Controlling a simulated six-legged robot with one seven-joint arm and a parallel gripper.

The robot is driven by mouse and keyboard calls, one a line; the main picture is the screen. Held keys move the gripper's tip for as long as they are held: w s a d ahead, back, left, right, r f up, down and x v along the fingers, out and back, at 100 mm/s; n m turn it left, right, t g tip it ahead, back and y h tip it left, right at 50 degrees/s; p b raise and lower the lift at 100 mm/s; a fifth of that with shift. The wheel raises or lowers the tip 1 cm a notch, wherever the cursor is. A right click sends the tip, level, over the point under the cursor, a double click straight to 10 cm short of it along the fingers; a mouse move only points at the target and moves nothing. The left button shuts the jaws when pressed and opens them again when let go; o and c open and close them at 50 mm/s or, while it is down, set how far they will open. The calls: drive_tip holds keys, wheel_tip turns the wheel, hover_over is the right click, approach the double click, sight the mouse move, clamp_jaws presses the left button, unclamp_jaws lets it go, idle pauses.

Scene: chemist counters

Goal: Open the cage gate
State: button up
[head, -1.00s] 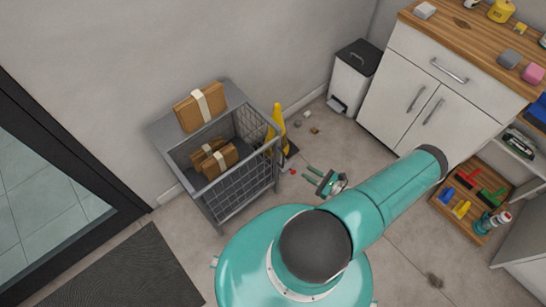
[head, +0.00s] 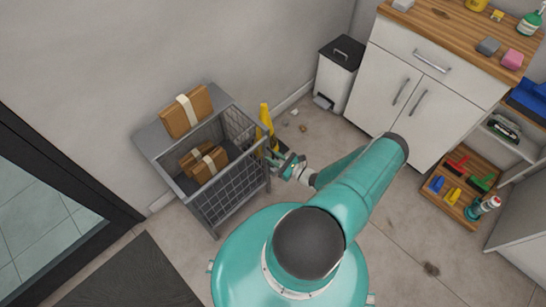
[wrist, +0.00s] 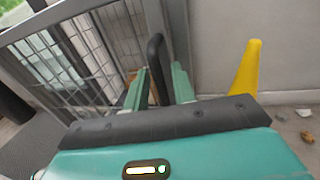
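The grey metal cage (head: 150,140) stands against the wall, left of centre in the head view. Its front is a wire-mesh gate (head: 236,193), which looks shut; the mesh also shows on the left of the wrist view (wrist: 85,62). A black upright handle (wrist: 156,62) stands near the cage's corner post in the wrist view. My gripper (head: 273,156) is at the cage's right front corner. In the wrist view its two teal fingers (wrist: 160,88) are apart, one on each side of the handle. Whether they touch it I cannot tell.
Brown parcels lie on top of the cage (head: 187,110) and inside it (head: 208,164). A yellow cone-like object (head: 265,117) stands behind the gripper, with small debris (head: 303,127) nearby. A white bin (head: 338,72) and cabinet (head: 405,90) are to the right. Floor before the cage is clear.

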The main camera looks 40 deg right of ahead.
drive_tip(key=shift+w, duration=0.2)
drive_tip(key=shift+c, duration=0.3)
clamp_jaws()
drive_tip(key=shift+s, duration=0.1)
